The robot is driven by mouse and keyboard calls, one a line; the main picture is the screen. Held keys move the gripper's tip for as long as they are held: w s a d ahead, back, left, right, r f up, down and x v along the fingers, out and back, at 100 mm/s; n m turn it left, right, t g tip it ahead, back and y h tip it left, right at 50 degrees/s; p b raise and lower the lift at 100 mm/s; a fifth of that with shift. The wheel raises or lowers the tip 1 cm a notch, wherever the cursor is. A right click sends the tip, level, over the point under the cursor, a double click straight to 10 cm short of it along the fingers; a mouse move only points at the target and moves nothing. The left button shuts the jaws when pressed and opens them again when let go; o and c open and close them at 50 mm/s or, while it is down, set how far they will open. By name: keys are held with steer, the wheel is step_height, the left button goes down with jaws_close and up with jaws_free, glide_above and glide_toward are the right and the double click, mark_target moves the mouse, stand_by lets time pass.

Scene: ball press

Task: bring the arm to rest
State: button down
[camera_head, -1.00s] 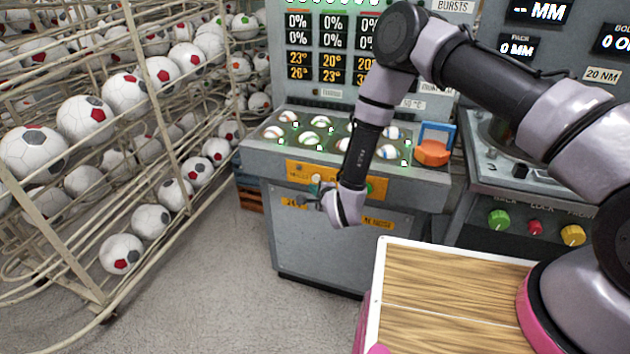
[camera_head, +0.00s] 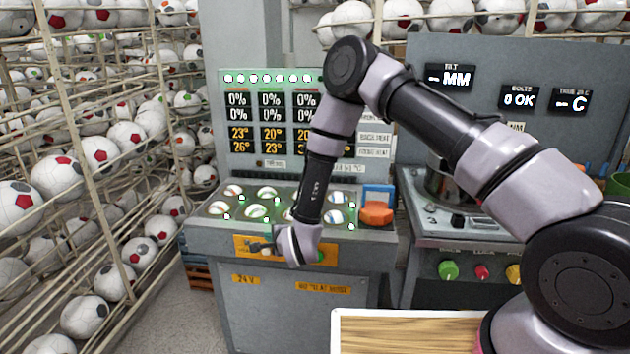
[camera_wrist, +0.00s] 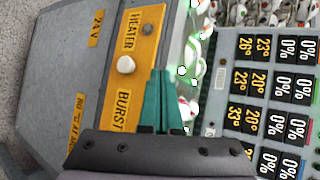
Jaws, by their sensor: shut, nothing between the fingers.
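My arm reaches from the lower right and bends down in front of the grey ball press in the head view. My gripper (camera_head: 258,248) hangs by the press's front edge, close to the yellow label strip. In the wrist view its teal fingers (camera_wrist: 161,75) are together with nothing between them, in front of the yellow label marked HEATER and BURST. The grey press (camera_head: 290,300) holds several balls in lit cups on its top. A white round knob (camera_wrist: 126,64) sits on the label in the wrist view. I cannot tell whether the fingers touch the panel.
An orange block with a blue frame (camera_head: 377,212) stands at the press top's right. A second console (camera_head: 445,240) with green, red and yellow buttons is to its right. Wire racks of footballs (camera_head: 100,200) fill the left. A wooden-topped surface (camera_head: 400,335) lies in front.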

steer(key=w+d+r+n, duration=0.1)
steer(key=w+d+r, duration=0.2)
steer(key=r, duration=0.3)
steer(key=w+d+r+n+h, duration=0.1)
steer(key=w+d+r, duration=0.15)
steer(key=r, duration=0.35)
steer(key=w+d+r+n, duration=0.1)
steer(key=w+d+r, duration=0.15)
steer(key=r, duration=0.25)
steer(key=s+d+r+n+h, duration=0.2)
steer(key=d+r, duration=1.1)
steer(key=r, duration=0.1)
steer(key=s+d+r+n+g+h, duration=0.1)
steer(key=s+d+r+n+g, duration=0.1)
steer(key=s+d+r, duration=1.15)
steer(key=s+d+n, duration=0.1)
steer(key=s+d, duration=0.3)
steer(key=s, duration=0.3)
steer(key=s+d+n+g+h, duration=0.1)
steer(key=s+d, duration=0.3)
steer(key=s, duration=0.3)
steer(key=shift+s+d+r+n, duration=0.2)
steer(key=shift+d+r+n, duration=0.05)
steer(key=shift+d+n, duration=0.1)
